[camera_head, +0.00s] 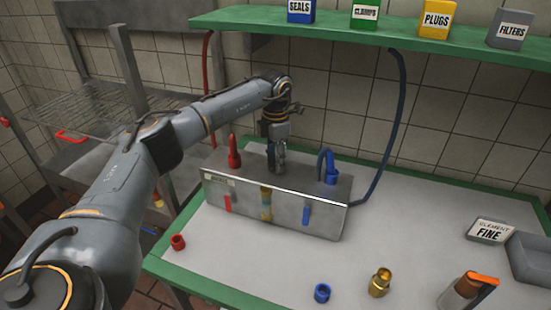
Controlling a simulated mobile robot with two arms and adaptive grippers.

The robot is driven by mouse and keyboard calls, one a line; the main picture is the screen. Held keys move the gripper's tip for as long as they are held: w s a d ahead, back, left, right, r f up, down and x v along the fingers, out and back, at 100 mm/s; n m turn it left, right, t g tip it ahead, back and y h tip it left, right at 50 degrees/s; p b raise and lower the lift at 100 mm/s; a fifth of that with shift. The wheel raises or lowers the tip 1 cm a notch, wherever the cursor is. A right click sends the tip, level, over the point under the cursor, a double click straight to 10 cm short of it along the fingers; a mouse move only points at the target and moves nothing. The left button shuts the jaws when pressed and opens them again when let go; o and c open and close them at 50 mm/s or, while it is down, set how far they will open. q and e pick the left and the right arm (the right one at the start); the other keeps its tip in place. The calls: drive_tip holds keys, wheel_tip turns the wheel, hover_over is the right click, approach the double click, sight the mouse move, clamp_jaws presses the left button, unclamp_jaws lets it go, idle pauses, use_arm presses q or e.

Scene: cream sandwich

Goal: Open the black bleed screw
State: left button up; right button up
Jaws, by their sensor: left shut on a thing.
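A grey metal box (275,210) stands on the table, with a red fitting (234,153) at its top left and a blue fitting (331,169) at its top right. My left gripper (277,168) points straight down at the middle of the box top, between these two fittings. Its fingers are closed together on a small thing at the box top. The black bleed screw does not show clearly; the fingers cover the spot where they grip. My right gripper is out of view.
A red cap (178,242), a blue ring (322,292), a brass fitting (380,282) and an orange-topped item (468,290) lie on the green-edged table (232,291). A green shelf (380,33) hangs above; a blue hose (397,120) runs behind.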

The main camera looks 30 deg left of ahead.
sight(275, 164)
use_arm(q)
drive_tip(key=o, duration=1.2)
drive_tip(key=shift+c, duration=0.2)
drive_tip(key=shift+r, duration=0.1)
wheel_tip(275, 164, up, 12)
